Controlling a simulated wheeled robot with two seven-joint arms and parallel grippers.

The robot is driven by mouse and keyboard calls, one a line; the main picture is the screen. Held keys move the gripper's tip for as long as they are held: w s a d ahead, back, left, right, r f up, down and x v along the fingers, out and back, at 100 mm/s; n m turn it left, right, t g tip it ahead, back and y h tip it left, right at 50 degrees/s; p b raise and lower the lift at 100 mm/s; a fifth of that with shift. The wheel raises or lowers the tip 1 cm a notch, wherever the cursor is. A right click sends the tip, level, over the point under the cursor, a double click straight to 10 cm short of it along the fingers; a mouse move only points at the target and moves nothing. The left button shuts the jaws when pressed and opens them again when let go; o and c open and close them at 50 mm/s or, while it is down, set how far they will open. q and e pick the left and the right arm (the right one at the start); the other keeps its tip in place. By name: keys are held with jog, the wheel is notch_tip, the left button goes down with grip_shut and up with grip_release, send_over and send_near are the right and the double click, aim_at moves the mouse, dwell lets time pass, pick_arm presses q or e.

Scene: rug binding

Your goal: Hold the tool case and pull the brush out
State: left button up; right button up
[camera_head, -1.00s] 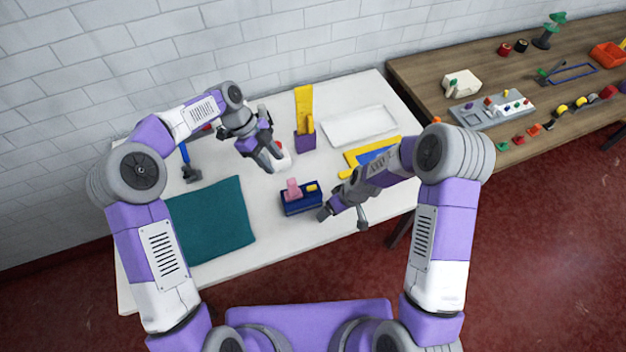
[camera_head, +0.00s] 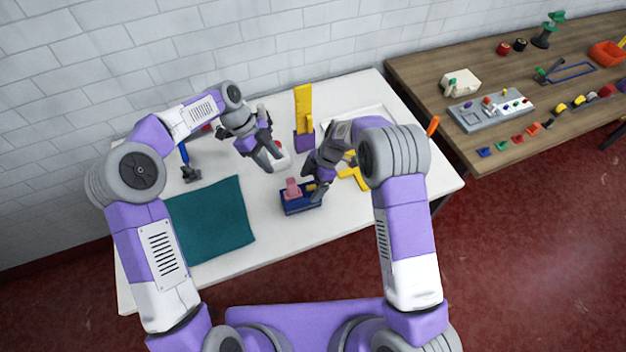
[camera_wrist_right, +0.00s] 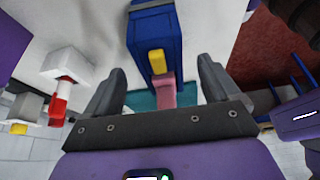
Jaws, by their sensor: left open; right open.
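The dark blue tool case (camera_head: 298,205) stands near the front middle of the white table. A pink piece (camera_head: 292,188) and a small yellow piece (camera_head: 310,187) stick up from it; I cannot tell which is the brush. My right gripper (camera_head: 318,192) is open at the case's right end. In the right wrist view the case (camera_wrist_right: 152,30), the yellow piece (camera_wrist_right: 157,62) and the pink piece (camera_wrist_right: 162,90) lie between the open fingers (camera_wrist_right: 160,85), and nothing is gripped. My left gripper (camera_head: 276,164) is open and empty, behind the case, beside a white-and-red item.
A teal mat (camera_head: 212,220) lies left of the case. A purple holder with a yellow piece (camera_head: 304,108) stands behind, near a white tray (camera_head: 372,115). A yellow item (camera_head: 352,178) is right of my right gripper. A wooden bench (camera_head: 440,120) is at right.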

aim_at(307, 190)
jog(key=x, duration=0.6)
jog(key=shift+a+f, duration=0.1)
jog(key=shift+f, duration=0.2)
